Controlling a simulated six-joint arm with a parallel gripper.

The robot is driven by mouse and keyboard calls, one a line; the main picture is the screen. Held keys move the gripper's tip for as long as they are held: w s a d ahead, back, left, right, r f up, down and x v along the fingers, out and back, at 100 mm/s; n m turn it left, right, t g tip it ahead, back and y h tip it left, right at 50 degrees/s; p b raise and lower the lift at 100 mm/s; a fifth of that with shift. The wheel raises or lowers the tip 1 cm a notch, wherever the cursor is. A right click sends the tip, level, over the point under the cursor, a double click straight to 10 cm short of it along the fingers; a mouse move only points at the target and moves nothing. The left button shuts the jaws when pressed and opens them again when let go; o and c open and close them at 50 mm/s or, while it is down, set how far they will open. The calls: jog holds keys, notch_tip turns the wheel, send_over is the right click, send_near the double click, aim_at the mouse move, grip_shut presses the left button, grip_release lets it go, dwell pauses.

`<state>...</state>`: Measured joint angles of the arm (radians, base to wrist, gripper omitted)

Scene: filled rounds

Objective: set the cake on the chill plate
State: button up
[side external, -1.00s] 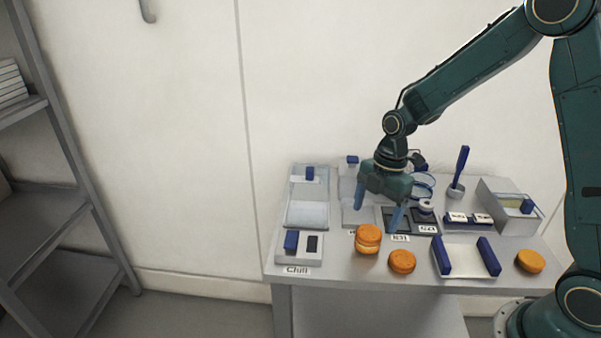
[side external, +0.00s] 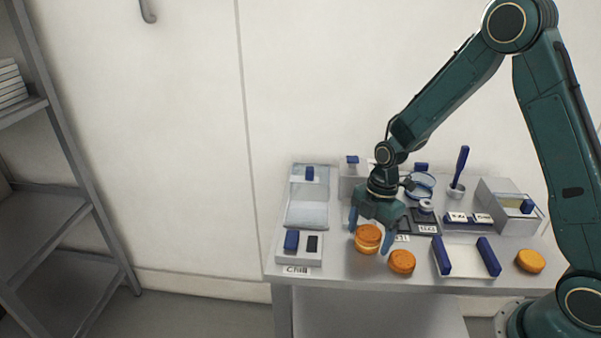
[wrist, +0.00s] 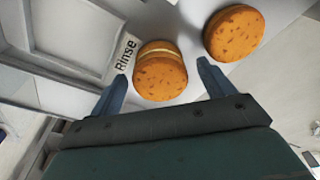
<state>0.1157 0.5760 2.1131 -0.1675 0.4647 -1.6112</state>
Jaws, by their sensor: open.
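The cake (side external: 368,238), a round orange sandwich of two layers with a pale filling, stands on the table. It also shows in the wrist view (wrist: 160,72), between and just beyond my fingertips. My gripper (side external: 369,232) is open and empty, with its fingers on either side of the cake in the side view; contact cannot be told. The chill plate, by the "Chill" label (side external: 297,270), appears to be the light grey unit (side external: 284,259) at the table's front left. It has a blue block (side external: 291,240) and a dark window, and no cake is on it.
A single orange round (side external: 402,262) lies right of the cake, and another (side external: 530,261) lies at the far right. A white tray with blue side rails (side external: 466,262) lies between them. A clear-lidded box (side external: 308,205) stands behind the chill unit. A "Rinse" label (wrist: 126,52) is beside the cake.

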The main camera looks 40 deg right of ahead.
jog(key=shift+f, duration=0.5)
jog(key=shift+c, duration=0.2)
jog(key=c, duration=0.7)
